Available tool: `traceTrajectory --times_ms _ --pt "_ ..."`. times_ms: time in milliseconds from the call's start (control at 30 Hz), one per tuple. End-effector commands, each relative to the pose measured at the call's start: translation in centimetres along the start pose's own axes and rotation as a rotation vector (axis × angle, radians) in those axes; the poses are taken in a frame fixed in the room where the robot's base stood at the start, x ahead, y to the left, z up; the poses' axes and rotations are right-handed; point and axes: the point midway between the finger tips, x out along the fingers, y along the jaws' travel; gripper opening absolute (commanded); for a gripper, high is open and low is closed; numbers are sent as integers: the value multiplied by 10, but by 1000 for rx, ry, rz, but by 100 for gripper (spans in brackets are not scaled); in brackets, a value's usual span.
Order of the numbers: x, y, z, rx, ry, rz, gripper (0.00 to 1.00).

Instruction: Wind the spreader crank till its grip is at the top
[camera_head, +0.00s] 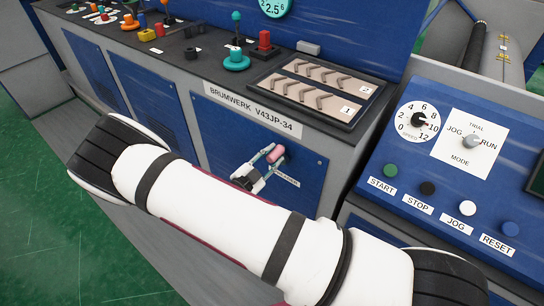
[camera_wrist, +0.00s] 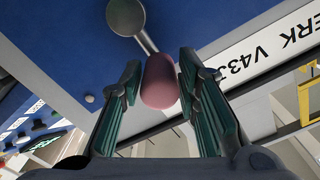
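The spreader crank has a pink grip (camera_head: 275,154) on the blue front panel below the BRUMWERK plate. In the wrist view the grip (camera_wrist: 160,84) sits at the end of a grey crank arm (camera_wrist: 144,38) that runs from a round hub (camera_wrist: 125,16). My gripper (camera_head: 268,160) is at the crank, and its fingers (camera_wrist: 158,76) stand on either side of the grip. They look apart, with a gap on the left side; whether the right finger touches is unclear. The hub and crank arm are hard to make out in the head view, and the spreader label is partly covered.
The BRUMWERK plate (camera_head: 252,110) is just above the crank. A tray of angled pieces (camera_head: 314,92) and coloured knobs lie on the grey top. A control console (camera_head: 445,170) with dial and buttons stands at right. Green floor (camera_head: 60,220) is open at left.

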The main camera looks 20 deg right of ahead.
Motion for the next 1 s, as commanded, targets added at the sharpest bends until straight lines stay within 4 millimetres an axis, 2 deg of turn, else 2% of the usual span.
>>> traceTrajectory --times_ms 333,467,567,800,1000 --pt "0 0 -1 0 4 0 46" --pt "-8 0 -1 0 4 -1 46" --pt "-22 -1 -1 1 2 -2 46" --pt "-71 -1 0 1 1 -2 46" --pt "-104 0 0 0 2 -1 46"
